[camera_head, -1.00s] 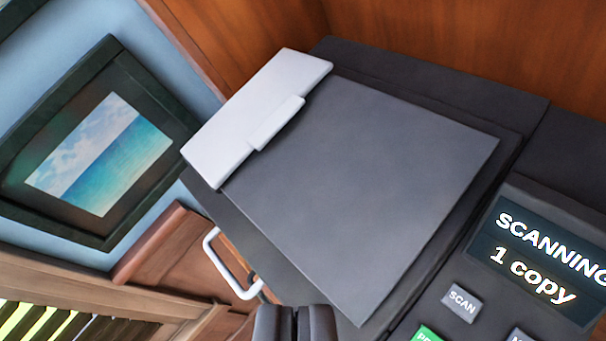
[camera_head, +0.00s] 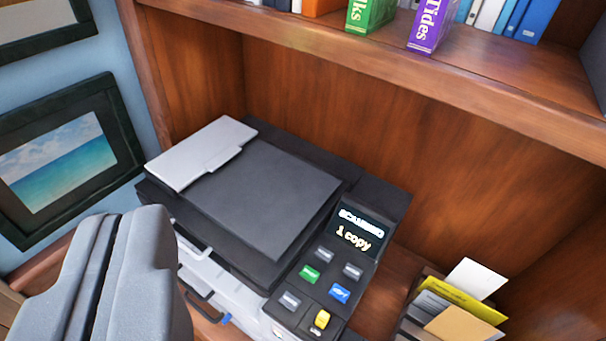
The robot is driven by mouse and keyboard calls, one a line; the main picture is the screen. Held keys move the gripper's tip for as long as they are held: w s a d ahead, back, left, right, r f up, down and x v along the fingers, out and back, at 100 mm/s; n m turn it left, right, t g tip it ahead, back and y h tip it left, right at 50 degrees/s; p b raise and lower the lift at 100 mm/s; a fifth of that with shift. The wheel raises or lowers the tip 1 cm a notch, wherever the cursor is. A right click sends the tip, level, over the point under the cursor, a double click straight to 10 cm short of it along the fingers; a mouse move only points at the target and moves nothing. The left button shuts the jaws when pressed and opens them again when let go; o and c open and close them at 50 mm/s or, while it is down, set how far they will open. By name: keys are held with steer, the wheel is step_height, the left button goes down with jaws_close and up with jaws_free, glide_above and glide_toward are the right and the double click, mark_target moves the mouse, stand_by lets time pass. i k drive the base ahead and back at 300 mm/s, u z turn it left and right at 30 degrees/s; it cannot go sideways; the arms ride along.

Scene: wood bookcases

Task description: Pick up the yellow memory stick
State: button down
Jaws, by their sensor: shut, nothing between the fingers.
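A small yellow piece (camera_head: 321,319) is at the bottom end of the printer's control panel, near the lower edge of the picture. It looks like the yellow memory stick, but it is too small to tell it surely from a button. My gripper (camera_head: 108,240) is large in the lower left, its two grey fingers together and empty. In the picture it is left of the printer (camera_head: 262,195), well apart from the yellow piece.
A paper holder (camera_head: 412,318) with a yellow sheet stands at right. A bookshelf (camera_head: 400,75) with books overhangs the printer. A framed seascape (camera_head: 60,165) hangs at left.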

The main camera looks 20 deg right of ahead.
mark_target(323, 317)
steer(key=u, duration=0.1)
steer(key=k, duration=1.25)
steer(key=z, duration=0.45)
steer(key=i, duration=0.5)
steer(key=u, duration=0.1)
